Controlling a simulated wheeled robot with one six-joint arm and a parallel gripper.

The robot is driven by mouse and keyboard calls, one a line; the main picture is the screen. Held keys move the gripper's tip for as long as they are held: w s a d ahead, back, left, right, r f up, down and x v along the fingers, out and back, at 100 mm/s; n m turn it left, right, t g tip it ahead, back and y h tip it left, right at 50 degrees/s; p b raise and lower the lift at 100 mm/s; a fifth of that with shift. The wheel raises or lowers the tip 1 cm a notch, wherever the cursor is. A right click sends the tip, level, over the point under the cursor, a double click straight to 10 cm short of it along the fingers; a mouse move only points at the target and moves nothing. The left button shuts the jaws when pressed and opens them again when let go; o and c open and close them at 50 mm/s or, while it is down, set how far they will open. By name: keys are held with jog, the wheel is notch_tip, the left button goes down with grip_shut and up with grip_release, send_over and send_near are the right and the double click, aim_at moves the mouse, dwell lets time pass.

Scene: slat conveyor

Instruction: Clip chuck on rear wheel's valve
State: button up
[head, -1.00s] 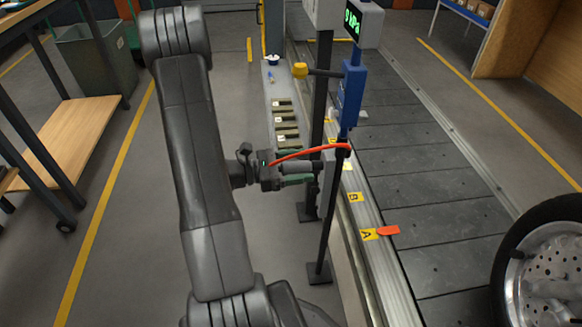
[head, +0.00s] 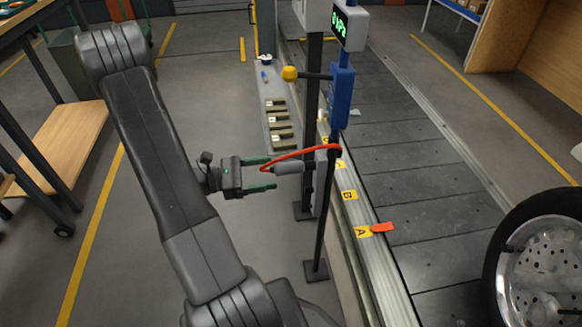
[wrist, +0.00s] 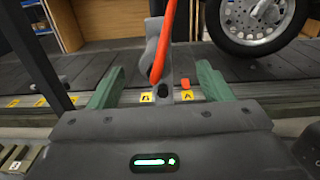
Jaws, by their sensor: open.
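The grey air chuck (head: 290,168) with its red hose (head: 300,153) sits in a holder on the dark post, left of the conveyor. My gripper (head: 274,174) is open, its green fingers reaching toward the chuck from the left, with the fingertips close to its near end. In the wrist view the chuck (wrist: 153,52) and hose (wrist: 165,40) show between the spread fingers (wrist: 158,88). One wheel (head: 540,262) with a black tyre and silver rim stands on the conveyor at right; it also shows in the wrist view (wrist: 262,18). I cannot make out its valve.
The slat conveyor (head: 400,185) runs along the right, with yellow lettered labels (head: 363,232) and an orange tag (head: 383,227) on its edge. A blue box (head: 341,97) and lit display (head: 350,27) stand above the holder. A wooden-shelved rack (head: 65,145) is at left.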

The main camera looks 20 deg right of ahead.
jog(key=v, duration=0.6)
jog(key=shift+w+p, duration=0.25)
jog(key=shift+p, duration=0.15)
